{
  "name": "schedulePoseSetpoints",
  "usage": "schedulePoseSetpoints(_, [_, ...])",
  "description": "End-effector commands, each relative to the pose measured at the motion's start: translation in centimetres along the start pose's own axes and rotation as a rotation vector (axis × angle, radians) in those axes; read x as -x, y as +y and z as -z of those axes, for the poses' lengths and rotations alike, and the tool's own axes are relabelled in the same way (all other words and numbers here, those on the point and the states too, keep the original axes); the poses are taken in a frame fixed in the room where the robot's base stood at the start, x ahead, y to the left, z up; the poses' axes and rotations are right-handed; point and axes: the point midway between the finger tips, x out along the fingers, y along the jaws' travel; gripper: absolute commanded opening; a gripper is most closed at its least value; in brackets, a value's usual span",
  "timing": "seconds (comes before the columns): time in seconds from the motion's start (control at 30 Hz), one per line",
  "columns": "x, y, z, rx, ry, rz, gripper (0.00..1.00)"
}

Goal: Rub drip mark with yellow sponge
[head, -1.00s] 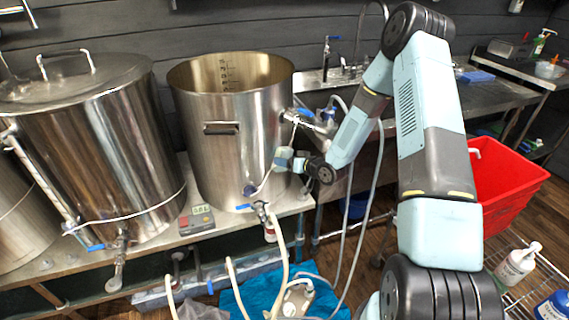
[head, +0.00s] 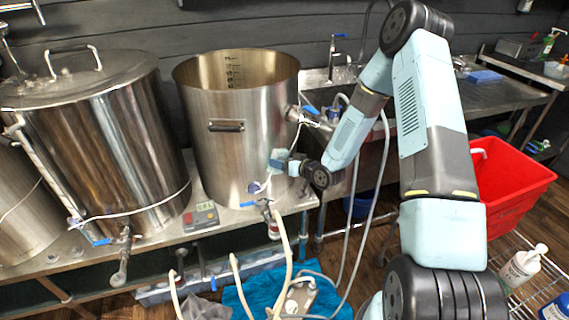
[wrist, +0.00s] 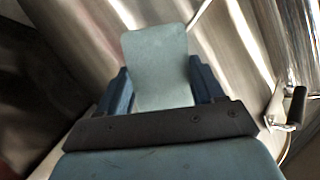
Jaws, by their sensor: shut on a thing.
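My gripper (head: 284,162) is at the lower right side of the open steel kettle (head: 228,150), above its outlet valve. In the wrist view, my gripper (wrist: 160,92) is shut on a flat pale grey-green pad (wrist: 156,58), apparently the sponge. No yellow shows on its visible face. The pad also shows in the head view (head: 277,159), against or very close to the kettle wall; I cannot tell if it touches. I cannot make out a drip mark; the pad and gripper cover part of the wall.
Hoses hang below the outlet. A red crate (head: 510,190) is at right.

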Motion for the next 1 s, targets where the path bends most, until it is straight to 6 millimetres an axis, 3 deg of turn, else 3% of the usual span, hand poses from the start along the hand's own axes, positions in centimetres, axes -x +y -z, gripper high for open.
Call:
schedulePoseSetpoints(0.8, [5.4,0.2,-1.8,-0.001,0.0,-0.003,0.34])
schedulePoseSetpoints(1.0, [5.8,0.2,-1.9,0.0,0.001,-0.002,0.34])
